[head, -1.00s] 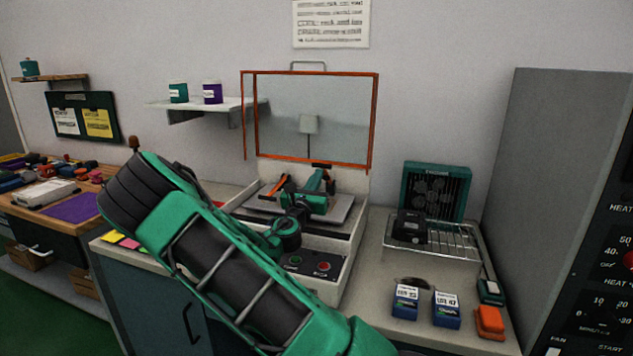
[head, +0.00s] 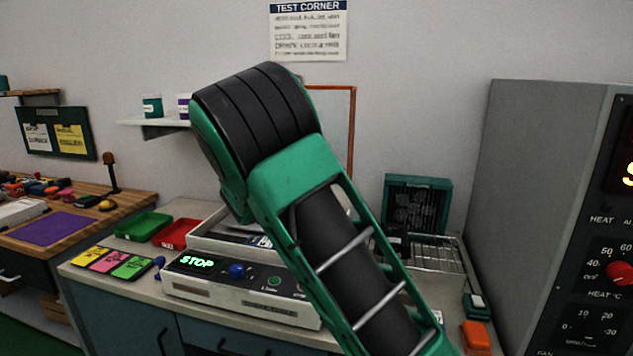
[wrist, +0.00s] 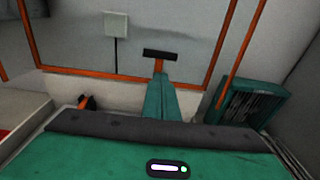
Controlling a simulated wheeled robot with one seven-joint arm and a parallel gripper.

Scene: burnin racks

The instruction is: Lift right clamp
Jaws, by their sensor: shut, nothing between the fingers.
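In the wrist view, an orange clamp lever with a black crossbar handle (wrist: 160,54) stands upright just beyond my fingertips; I take it for the right clamp. My gripper (wrist: 160,77) shows as green fingers, shut and empty, just in front of the lever's lower part. I cannot tell whether they touch it. A second orange piece (wrist: 87,102), perhaps the left clamp, shows at lower left, partly hidden by my wrist. In the head view my arm hides the clamps and gripper; part of the white test fixture (head: 240,295) shows, its display reading STOP.
An orange-framed clear shield (wrist: 120,75) stands behind the clamp. A green fan unit (head: 417,205) and wire rack (head: 440,258) stand to the right, beside a tall grey oven (head: 545,190). Green (head: 143,226) and red (head: 178,233) trays lie left of the fixture.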

